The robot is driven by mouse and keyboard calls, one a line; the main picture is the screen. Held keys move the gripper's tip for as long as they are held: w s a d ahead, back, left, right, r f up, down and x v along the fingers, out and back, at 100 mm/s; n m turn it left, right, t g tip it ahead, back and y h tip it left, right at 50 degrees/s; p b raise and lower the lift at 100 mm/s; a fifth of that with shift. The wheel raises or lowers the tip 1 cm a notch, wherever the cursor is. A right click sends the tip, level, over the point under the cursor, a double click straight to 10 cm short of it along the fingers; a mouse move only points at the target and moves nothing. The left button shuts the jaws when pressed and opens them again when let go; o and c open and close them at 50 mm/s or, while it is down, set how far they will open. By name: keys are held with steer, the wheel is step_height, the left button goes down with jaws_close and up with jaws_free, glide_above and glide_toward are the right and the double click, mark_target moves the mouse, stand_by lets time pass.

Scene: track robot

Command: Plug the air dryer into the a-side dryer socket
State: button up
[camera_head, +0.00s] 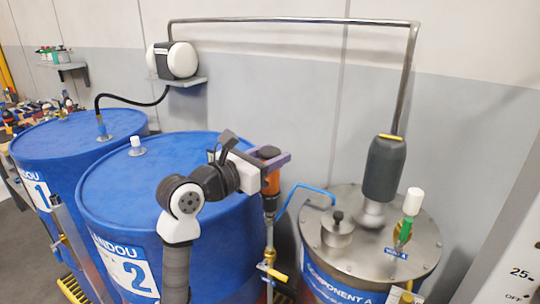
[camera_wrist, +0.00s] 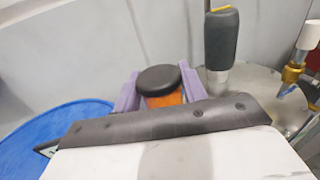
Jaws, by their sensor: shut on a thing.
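My gripper (camera_head: 277,160), with purple fingers, is shut around an orange cylinder (camera_head: 269,178) with a black cap. In the wrist view its round black cap (camera_wrist: 160,79) shows between the two fingers. The cylinder is roughly upright, beside the right rim of blue drum 2; its lower end lines up with a brass pipe, and I cannot tell if they touch. I cannot tell whether it is the air dryer. A white-topped fitting with green and brass parts (camera_head: 412,205) stands on the steel lid at right, by a small blue label ending in A (camera_head: 396,253).
A dark grey pump body (camera_head: 384,168) and a dark-knobbed cap stand on the steel lid (camera_head: 345,252) of the component A tank. A blue hose (camera_head: 298,188) and a yellow-handled valve (camera_head: 272,271) are close to the gripper. Blue drum 2 (camera_head: 110,185) lies left.

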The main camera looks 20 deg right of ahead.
steer(key=shift+f+b, duration=0.8)
steer(key=shift+f, duration=0.2)
steer(key=o, duration=1.4)
steer(key=shift+o, duration=0.2)
steer(key=b+v, duration=0.4)
steer(key=v, duration=1)
steer(key=shift+r, duration=0.1)
